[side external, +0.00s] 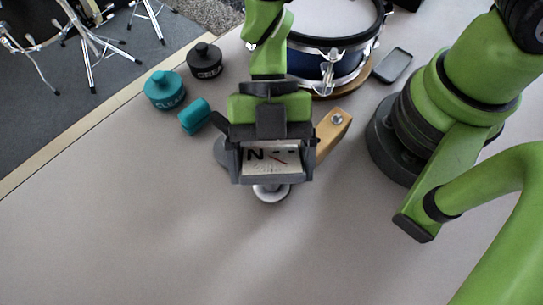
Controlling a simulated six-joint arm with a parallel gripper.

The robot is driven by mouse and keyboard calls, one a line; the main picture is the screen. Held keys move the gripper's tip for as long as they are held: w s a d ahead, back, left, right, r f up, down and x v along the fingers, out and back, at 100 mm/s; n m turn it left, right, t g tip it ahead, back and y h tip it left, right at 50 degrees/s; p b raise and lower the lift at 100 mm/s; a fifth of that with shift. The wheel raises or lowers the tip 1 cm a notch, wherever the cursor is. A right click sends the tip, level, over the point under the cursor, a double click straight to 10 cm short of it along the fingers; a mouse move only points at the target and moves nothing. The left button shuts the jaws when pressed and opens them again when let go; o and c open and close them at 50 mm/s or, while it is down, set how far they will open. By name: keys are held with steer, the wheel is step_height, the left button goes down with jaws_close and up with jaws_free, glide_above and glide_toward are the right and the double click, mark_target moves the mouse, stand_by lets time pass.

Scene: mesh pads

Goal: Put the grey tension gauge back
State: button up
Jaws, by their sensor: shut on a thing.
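A silver round foot (271,192) shows just below the gauge. I cannot tell whether it belongs to the gauge or whether the gauge touches the table.
A wooden block with a screw (335,130) is close on the right. A teal block (195,117), a teal round pot (165,90) and a black one (204,60) stand left. Behind are a blue drum (307,65) and a grey tray (393,66). The table's front is clear.

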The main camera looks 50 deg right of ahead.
steer(key=shift+f, duration=0.6)
steer(key=o, duration=1.2)
